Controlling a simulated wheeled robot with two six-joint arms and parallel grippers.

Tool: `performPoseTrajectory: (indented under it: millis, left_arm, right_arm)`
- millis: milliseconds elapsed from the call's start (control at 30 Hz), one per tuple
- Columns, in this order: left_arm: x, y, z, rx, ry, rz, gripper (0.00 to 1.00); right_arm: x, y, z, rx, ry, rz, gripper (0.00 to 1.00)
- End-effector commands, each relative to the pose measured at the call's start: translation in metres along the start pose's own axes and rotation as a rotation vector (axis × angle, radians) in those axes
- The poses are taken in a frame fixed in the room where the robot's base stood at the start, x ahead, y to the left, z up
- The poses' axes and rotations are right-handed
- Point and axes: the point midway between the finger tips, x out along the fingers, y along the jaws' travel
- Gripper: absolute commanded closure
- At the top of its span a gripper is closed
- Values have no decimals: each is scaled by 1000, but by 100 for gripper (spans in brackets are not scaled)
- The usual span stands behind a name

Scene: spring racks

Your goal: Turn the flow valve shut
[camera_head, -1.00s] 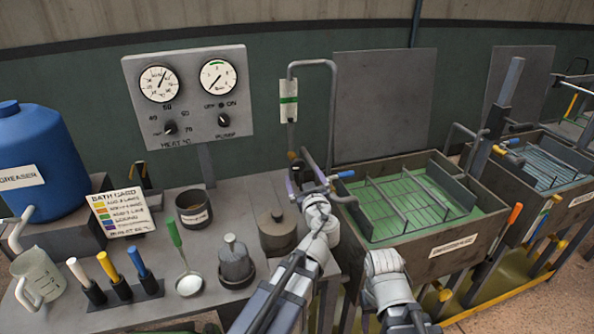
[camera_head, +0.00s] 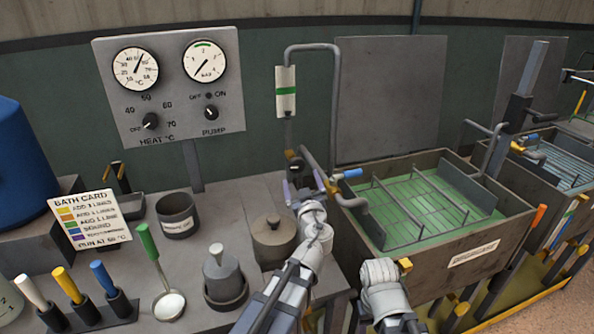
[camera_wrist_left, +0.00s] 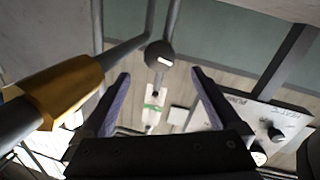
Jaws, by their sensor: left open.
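The flow valve looks to be the dark round knob with a white mark (camera_head: 294,166) on the pipe below the flow tube with a green band (camera_head: 286,91). In the left wrist view the knob (camera_wrist_left: 159,56) lies ahead, between the lines of the two fingers. My left gripper (camera_head: 301,190), with purple finger pads, is just below the knob, beside the pipe. Whether a finger touches the knob I cannot tell. My right arm's wrist shows low at centre right; its gripper is hidden.
The tank (camera_head: 462,266) stands to the right. A lidded pot (camera_head: 274,240) and the gauge panel (camera_head: 172,105) are to the left.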

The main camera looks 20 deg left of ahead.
Motion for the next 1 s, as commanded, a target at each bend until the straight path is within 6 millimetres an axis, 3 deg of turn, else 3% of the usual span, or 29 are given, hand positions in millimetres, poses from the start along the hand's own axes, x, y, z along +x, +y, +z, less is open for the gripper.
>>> performPoseTrajectory:
  millis: [167,600,900,1000]
  left_arm:
    - [13,1,0,0,0,-2,2]
    - [72,0,0,0,-1,-2,2]
    - [74,0,0,0,-1,-1,2]
    - [74,0,0,0,-1,-1,13]
  right_arm:
    - [0,0,0,0,0,0,50]
    - [0,0,0,0,0,0,50]
    - [0,0,0,0,0,0,50]
    - [0,0,0,0,0,0,50]
